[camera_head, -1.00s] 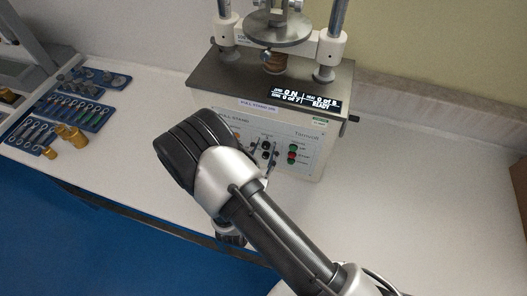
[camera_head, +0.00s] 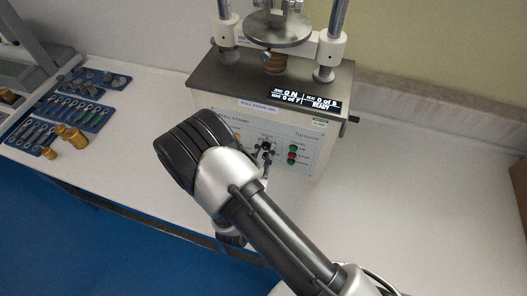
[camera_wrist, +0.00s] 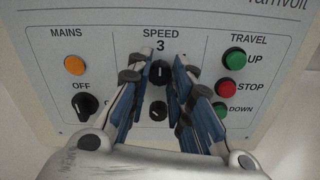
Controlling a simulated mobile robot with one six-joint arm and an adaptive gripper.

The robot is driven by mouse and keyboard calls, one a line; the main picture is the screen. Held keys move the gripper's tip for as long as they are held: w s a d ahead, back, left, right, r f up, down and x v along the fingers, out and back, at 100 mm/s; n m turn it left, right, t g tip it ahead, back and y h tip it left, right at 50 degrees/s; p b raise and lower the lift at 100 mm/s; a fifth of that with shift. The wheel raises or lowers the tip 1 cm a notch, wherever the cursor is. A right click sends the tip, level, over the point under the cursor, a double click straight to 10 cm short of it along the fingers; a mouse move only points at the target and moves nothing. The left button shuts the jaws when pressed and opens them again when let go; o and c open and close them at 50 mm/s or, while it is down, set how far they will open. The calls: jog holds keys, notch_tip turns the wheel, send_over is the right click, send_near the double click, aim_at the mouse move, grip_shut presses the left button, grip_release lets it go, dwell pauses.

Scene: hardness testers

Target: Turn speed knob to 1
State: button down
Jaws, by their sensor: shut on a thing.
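The pull stand's front panel (camera_wrist: 105,125) fills the wrist view. Under the label SPEED and a large 3 (camera_wrist: 161,44) is the black speed knob (camera_wrist: 158,71). A second black knob (camera_wrist: 157,109) with a white pointer mark sits below it. My gripper (camera_wrist: 160,73) has its blue-padded fingers on the left and right of the upper knob and is shut on it. The lower knob lies between the fingers farther back from the tips. In the head view my gripper (camera_head: 265,153) is at the panel, partly hidden behind my arm.
Left of the fingers are an orange MAINS lamp (camera_wrist: 74,65) and an OFF knob (camera_wrist: 83,103). To the right are green UP (camera_wrist: 233,58), red STOP (camera_wrist: 223,87) and green DOWN (camera_wrist: 220,109) buttons, close to the right finger. The display (camera_head: 305,98) reads READY.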

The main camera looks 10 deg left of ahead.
jog(key=shift+n, duration=0.3)
jog(key=n+p, duration=0.1)
jog(key=n, duration=0.4)
jog(key=n+p, duration=0.1)
jog(key=n, duration=0.5)
jog(key=shift+n, duration=0.3)
jog(key=n+p, duration=0.1)
jog(key=n, duration=0.5)
jog(key=shift+n, duration=0.3)
jog(key=n, duration=0.4)
jog(key=shift+n+p, duration=0.4)
jog(key=shift+f+n, duration=0.1)
jog(key=shift+n, duration=0.2)
jog(key=c, duration=1.4)
grip_release()
